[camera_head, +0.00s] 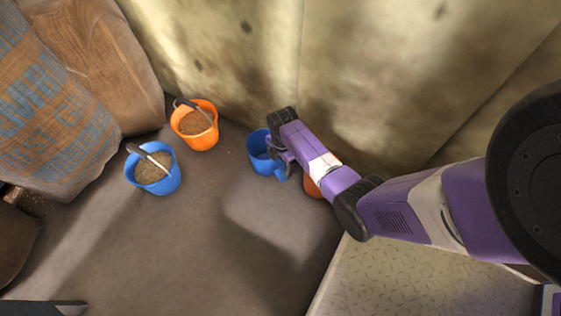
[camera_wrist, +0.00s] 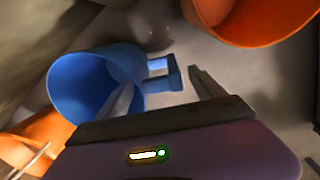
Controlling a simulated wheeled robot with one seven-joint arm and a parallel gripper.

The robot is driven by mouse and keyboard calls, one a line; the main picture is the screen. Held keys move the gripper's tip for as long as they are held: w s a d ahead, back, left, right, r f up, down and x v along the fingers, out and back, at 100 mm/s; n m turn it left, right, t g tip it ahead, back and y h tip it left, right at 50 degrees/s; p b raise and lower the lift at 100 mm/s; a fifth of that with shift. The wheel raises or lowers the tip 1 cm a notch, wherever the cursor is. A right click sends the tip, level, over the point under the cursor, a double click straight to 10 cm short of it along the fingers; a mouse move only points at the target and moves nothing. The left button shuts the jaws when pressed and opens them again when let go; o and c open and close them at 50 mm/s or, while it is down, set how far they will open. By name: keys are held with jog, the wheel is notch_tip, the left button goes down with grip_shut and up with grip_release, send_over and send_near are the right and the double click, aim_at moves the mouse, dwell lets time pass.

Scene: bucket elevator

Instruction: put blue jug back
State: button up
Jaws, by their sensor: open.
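The blue jug (camera_head: 258,160) stands on the grey floor near the wall, partly hidden by my gripper (camera_head: 281,153). In the wrist view the jug (camera_wrist: 75,88) shows its open mouth toward the left, and its squared handle (camera_wrist: 165,76) sticks out to the right. My gripper (camera_wrist: 160,78) is open in the wrist view. One finger overlaps the jug's body and the other is right of the handle, so the handle shows between them. I cannot tell whether either finger touches the jug.
An orange bucket (camera_head: 196,127) and a blue bucket (camera_head: 153,178), both with grainy fill, stand to the left. An orange container (camera_head: 311,188) is partly hidden under my arm. Sacks (camera_head: 50,110) lean at far left. A pale platform (camera_head: 420,285) lies at lower right. Floor is clear below the jug.

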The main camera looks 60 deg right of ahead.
notch_tip(320, 180, up, 12)
jog(key=p, duration=0.7)
jog(key=s+a+r+m+t+h, duration=0.1)
jog(key=s+a+m+t, duration=0.25)
jog(key=a, duration=0.65)
jog(key=s+a+m+t, duration=0.3)
jog(key=s+a, duration=0.1)
jog(key=a, duration=0.6)
jog(key=s+a+r+m+t, duration=0.1)
jog(key=s+r, duration=0.3)
jog(key=r, duration=0.6)
jog(key=s+a+r+m+t, duration=0.1)
jog(key=s+r+m+t, duration=0.3)
jog(key=r, duration=0.7)
jog(key=s+a+r+m+t+y, duration=0.1)
jog(key=s+r, duration=0.4)
jog(key=r, duration=0.5)
jog(key=shift+s+a+r+m+t, duration=0.2)
jog(key=shift+s+a+m+t, duration=0.15)
jog(key=shift+a+m+t, duration=0.55)
jog(key=shift+d, duration=0.3)
